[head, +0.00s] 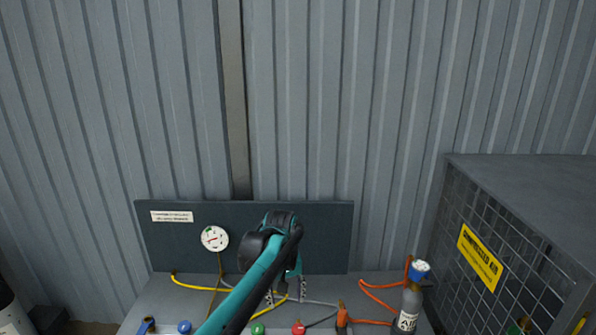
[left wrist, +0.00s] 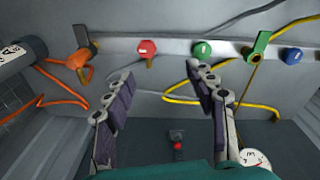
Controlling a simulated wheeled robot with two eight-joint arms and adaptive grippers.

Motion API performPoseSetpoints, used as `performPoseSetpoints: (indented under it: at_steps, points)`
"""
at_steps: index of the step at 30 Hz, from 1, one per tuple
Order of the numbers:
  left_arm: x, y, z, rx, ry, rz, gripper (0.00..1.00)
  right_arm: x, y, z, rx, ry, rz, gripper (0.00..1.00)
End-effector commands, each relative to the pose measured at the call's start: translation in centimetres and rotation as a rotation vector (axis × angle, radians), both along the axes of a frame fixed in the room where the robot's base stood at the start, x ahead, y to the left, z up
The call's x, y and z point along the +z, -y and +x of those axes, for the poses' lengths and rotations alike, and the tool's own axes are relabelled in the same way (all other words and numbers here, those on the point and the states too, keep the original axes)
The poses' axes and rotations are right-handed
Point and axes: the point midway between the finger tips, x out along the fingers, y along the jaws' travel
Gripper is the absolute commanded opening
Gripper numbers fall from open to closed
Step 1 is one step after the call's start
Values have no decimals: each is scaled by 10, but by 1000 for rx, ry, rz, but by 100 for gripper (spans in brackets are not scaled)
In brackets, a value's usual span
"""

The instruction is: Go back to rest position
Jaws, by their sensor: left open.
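My left arm, teal and black, reaches across the middle of the head view. Its gripper (head: 286,292) hangs above the bench in front of the dark backboard. In the left wrist view the two fingers of that gripper (left wrist: 160,76) stand wide apart with nothing between them. A red knob (left wrist: 147,47) and a green knob (left wrist: 202,49) lie beyond the fingertips and appear clear of them. My right gripper is in neither view.
A grey bench (head: 152,300) carries valves and hoses. The dark backboard (head: 165,240) holds a white gauge (head: 214,238). A cylinder (head: 411,300) with a blue cap stands at the right, beside a mesh cage (head: 520,240). The space above the backboard is clear.

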Motion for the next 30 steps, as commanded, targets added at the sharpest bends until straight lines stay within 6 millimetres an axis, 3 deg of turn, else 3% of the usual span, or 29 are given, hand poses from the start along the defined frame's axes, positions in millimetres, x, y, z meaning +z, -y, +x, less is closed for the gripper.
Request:
performPoseSetpoints:
  at_steps: [6,12,21,24,30]
  points:
    - [36,-50,-61,-53,131,-10,56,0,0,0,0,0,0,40]
    - [45,-87,-122,-104,254,1,56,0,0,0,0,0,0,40]
    - [20,-129,-211,-175,434,52,56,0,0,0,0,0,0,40]
    - [6,-137,-232,-196,479,73,56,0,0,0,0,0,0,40]
    - [-11,-145,-252,-216,529,100,56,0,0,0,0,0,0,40]
